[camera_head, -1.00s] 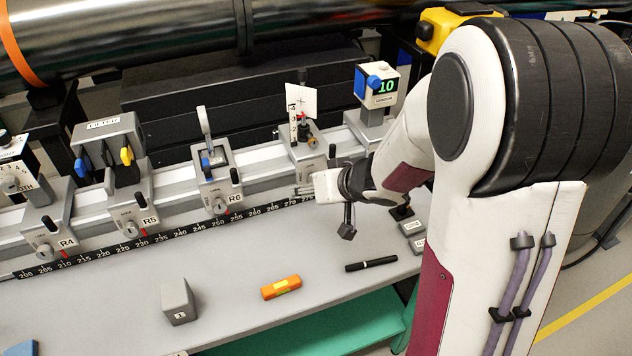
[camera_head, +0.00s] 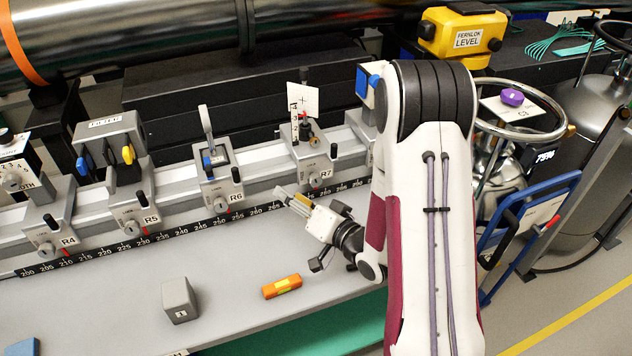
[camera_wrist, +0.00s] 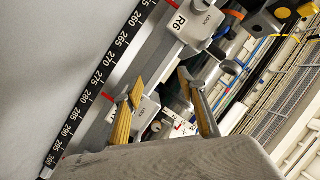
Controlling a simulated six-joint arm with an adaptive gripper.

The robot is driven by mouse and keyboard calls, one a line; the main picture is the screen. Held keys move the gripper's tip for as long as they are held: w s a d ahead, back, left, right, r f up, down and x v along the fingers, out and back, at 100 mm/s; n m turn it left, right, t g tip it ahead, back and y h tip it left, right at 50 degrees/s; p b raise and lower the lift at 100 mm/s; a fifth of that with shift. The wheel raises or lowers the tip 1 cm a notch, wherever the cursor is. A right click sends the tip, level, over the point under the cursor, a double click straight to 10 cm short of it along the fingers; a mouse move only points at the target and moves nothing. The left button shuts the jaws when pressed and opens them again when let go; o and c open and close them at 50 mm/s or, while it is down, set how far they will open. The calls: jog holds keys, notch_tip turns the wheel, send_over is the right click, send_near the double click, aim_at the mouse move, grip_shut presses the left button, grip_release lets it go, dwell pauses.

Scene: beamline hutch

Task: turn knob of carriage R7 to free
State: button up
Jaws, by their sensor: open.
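Carriage R7 (camera_head: 315,163) is a grey block with a black lever and a label reading R7, sitting on the rail in the head view. Its small knob is hard to make out near the label, and I cannot tell its setting. My gripper (camera_head: 291,196) is open and empty, in front of the rail and slightly to the left of and below R7 in the head view. In the wrist view the two yellow-padded fingers of my gripper (camera_wrist: 160,76) are apart. A grey carriage part (camera_wrist: 147,112), likely R7, shows between them, partly hidden by the left finger.
Carriages R6 (camera_head: 222,184), R5 (camera_head: 133,205) and R4 (camera_head: 48,230) stand left along the rail. A scale strip (camera_head: 175,232) runs along its front. An orange block (camera_head: 282,287) and a grey block (camera_head: 179,300) lie on the table. The table between is clear.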

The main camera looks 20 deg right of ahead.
aim_at(316, 183)
jog(key=s+d+f+m+t+h, duration=0.2)
jog(key=d+t+h, duration=0.1)
jog(key=d+h, duration=0.2)
jog(key=d, duration=0.2)
jog(key=shift+s+d+m, duration=0.25)
jog(key=shift+d+m, duration=0.05)
jog(key=shift+m, duration=0.1)
jog(key=shift+w, duration=0.1)
jog(key=shift+w, duration=3.8)
jog(key=c, duration=1.1)
